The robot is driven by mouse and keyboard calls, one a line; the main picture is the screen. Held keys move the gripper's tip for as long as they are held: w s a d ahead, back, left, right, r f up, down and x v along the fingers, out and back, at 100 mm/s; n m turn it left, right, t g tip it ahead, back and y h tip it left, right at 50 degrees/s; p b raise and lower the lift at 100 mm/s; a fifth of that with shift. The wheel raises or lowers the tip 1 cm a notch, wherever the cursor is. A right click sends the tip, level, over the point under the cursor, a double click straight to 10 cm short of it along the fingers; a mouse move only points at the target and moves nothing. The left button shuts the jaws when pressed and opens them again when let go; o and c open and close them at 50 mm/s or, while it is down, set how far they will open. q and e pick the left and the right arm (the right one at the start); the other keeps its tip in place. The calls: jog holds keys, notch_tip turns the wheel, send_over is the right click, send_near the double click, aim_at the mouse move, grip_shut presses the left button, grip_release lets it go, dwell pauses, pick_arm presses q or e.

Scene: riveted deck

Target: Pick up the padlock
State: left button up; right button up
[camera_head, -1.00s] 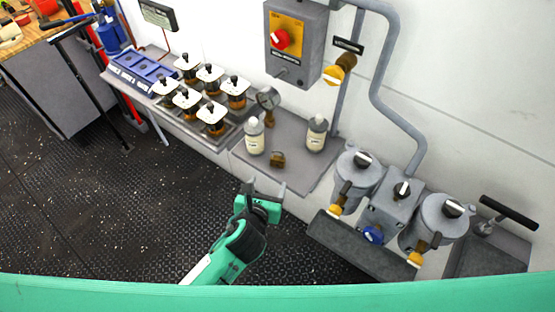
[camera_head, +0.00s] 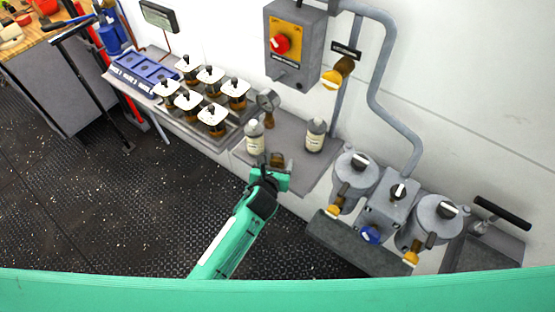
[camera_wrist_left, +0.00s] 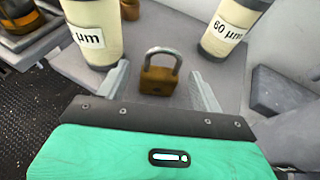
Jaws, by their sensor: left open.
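The padlock (camera_wrist_left: 158,79) has a brass body and a grey shackle. It stands on the grey shelf between the two open fingers of my left gripper (camera_wrist_left: 160,88), with a gap on each side. In the head view the padlock (camera_head: 277,160) shows just beyond my left gripper (camera_head: 272,172), which partly covers it. The left gripper is open and empty at the shelf's front edge. My right gripper does not show.
Several lidded jars (camera_head: 212,118) sit in a tray to the left. Grey filter housings (camera_head: 352,178) stand to the right.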

pick_arm(q)
jog(key=shift+w+f, duration=0.15)
jog(key=shift+w, duration=0.05)
jog(key=shift+c, duration=0.2)
jog(key=c, duration=1.2)
jog(key=shift+o, duration=0.2)
jog(key=shift+r, duration=0.2)
